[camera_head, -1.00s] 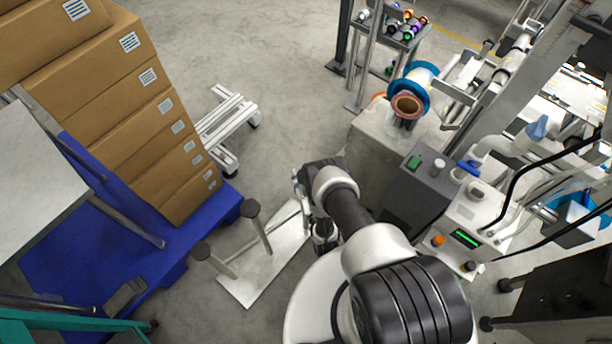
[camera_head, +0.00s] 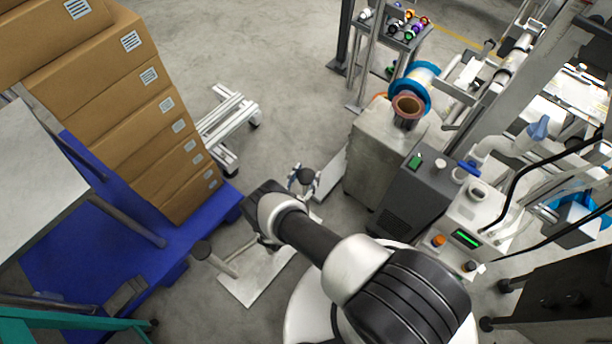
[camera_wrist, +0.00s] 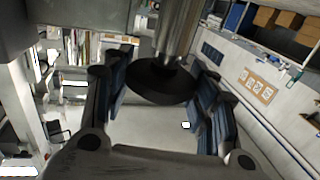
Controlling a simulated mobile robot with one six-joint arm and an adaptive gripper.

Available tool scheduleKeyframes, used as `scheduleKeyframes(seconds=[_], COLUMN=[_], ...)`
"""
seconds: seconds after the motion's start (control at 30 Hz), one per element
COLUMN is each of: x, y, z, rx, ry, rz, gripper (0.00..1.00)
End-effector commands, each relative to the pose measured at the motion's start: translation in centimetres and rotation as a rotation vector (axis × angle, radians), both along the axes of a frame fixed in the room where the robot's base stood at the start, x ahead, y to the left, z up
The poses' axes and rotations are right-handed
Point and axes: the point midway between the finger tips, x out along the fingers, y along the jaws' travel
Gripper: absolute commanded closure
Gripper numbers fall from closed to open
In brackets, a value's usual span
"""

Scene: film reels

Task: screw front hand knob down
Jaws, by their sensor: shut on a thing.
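In the wrist view my gripper (camera_wrist: 162,90) has its two blue-padded fingers on either side of a dark round knob (camera_wrist: 155,82). The gripper is shut on this knob. A bright metal shaft (camera_wrist: 178,32) runs up from it to the top edge of the picture. In the head view my arm reaches left over a pale floor plate. Which knob is the front one cannot be told from that view.
Stacked cardboard boxes (camera_head: 150,130) stand on a blue pallet (camera_head: 90,255) at left. A grey control cabinet (camera_head: 410,195) and a reel with blue flanges (camera_head: 431,95) stand at right. Open floor lies at upper centre.

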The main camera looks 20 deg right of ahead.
Motion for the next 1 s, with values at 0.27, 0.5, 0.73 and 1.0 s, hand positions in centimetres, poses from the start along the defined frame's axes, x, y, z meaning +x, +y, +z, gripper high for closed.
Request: scheduleKeyframes(seconds=[0.27, 0.5, 0.73, 1.0], x=[0.35, 0.38, 0.29, 0.16], y=[0.14, 0.12, 0.08, 0.02], z=[0.58, 0.6, 0.46, 0.27], rx=[-0.003, -0.003, -0.002, -0.002], ry=[-0.014, -0.015, -0.011, -0.007], rz=[-0.03, -0.03, -0.03, -0.029], gripper=[0.71, 0.71, 0.36, 0.26])
